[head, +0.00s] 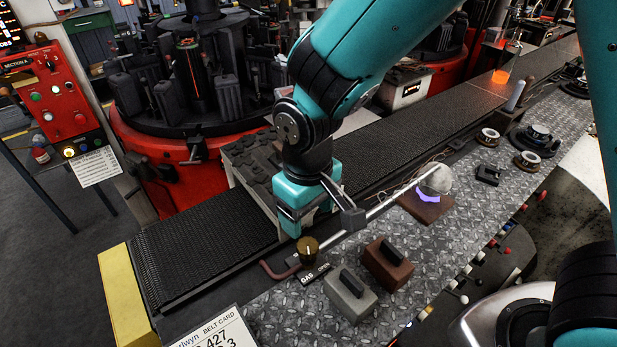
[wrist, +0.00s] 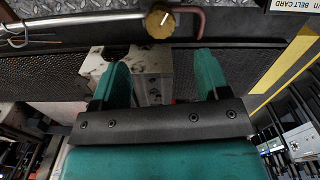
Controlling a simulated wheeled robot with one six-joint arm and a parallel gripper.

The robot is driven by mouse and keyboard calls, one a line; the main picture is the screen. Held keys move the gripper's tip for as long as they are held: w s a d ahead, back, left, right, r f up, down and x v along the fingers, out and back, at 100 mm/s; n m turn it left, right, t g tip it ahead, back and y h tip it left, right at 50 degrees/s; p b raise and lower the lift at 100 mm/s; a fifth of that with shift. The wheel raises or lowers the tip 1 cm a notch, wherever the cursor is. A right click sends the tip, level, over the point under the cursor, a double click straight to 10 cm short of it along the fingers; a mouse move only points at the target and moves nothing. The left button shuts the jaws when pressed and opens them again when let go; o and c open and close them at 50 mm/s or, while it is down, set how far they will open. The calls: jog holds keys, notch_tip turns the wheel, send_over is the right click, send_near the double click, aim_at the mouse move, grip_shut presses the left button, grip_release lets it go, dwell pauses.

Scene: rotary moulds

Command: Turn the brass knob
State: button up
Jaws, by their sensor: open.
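The brass knob (head: 308,246) stands on the metal bench by a dark label reading GAS, with a pale pointer line across its face. It also shows in the wrist view (wrist: 159,20) at the top centre, beyond my fingertips. My gripper (head: 305,222) hangs just above and behind the knob in the head view. In the wrist view my gripper (wrist: 160,58) has its two teal fingers wide apart, with nothing between them. The knob lies roughly in line with the gap, apart from both fingers. My gripper partly hides the area behind the knob in the head view.
A reddish pipe (head: 277,272) bends beside the knob. A silver rod (head: 375,210) runs right to a bluish flame above a brown block (head: 425,207). A grey handled block (head: 350,295) and a brown one (head: 387,265) stand close by. A dark conveyor belt (head: 205,238) runs behind.

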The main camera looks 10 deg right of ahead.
notch_tip(320, 180, up, 8)
jog(key=shift+r+b, duration=0.25)
jog(key=shift+b, duration=0.05)
jog(key=shift+d, duration=0.1)
jog(key=s+d+r+y, duration=0.2)
jog(key=s+d, duration=0.1)
jog(key=s, duration=0.3)
jog(key=s+d+r+y, duration=0.2)
jog(key=s+r, duration=0.1)
jog(key=s, duration=0.3)
jog(key=shift+d+r+n, duration=0.15)
jog(key=shift+d+n, duration=0.25)
